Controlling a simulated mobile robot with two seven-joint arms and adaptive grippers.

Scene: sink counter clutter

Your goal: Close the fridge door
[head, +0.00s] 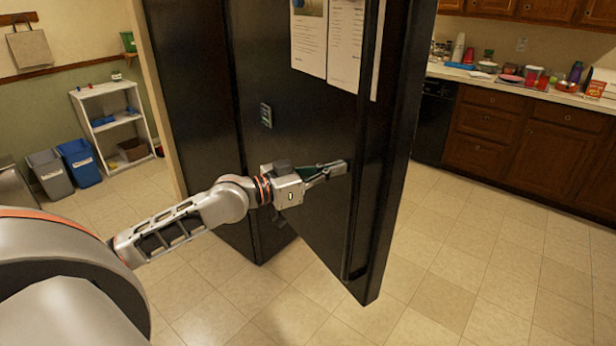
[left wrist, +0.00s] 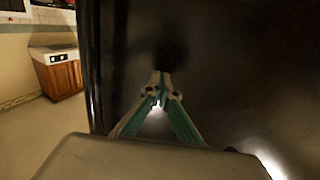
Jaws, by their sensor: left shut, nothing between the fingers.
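The black fridge (head: 205,110) stands in the middle of the head view. Its door (head: 310,130) is swung open toward me, with papers on its upper face and its free edge to the right. My left gripper (head: 340,168) is shut and empty, its fingertips at the door's outer face near that edge. In the left wrist view the shut fingertips (left wrist: 158,98) point at the dark door panel (left wrist: 220,70), which fills most of the picture. Whether they touch it I cannot tell. My right gripper is not in view.
A counter (head: 520,88) with bottles, cups and dishes runs along the right wall above brown cabinets (head: 520,145). A white shelf (head: 112,125) and grey and blue bins (head: 80,163) stand at the left. The tiled floor (head: 450,260) right of the door is clear.

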